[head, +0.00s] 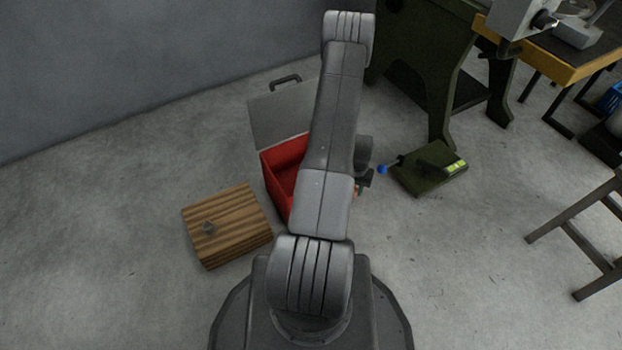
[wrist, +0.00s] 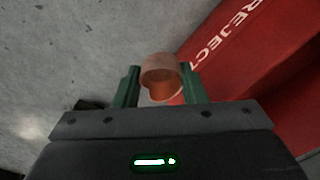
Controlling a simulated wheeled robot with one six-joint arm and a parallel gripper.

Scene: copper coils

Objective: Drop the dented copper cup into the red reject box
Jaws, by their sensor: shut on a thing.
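The copper cup (wrist: 160,72) is between the two green fingers of my gripper (wrist: 161,88) in the wrist view. The gripper is shut on it, and the cup's rim looks uneven. The red reject box (head: 283,165) stands open on the floor, partly hidden by my arm in the head view. Its red outer wall with white REJECT lettering also fills the right of the wrist view (wrist: 250,65). The cup appears beside that wall, over grey floor, not inside the box. In the head view my arm hides most of the gripper, and the cup cannot be made out clearly.
A grey lid (head: 280,118) with a dark handle is raised behind the box. A wooden block (head: 228,226) with a small grey knob lies at left. A green pedal unit (head: 430,170) with a blue-knobbed lever sits at right, near a green machine stand (head: 418,70).

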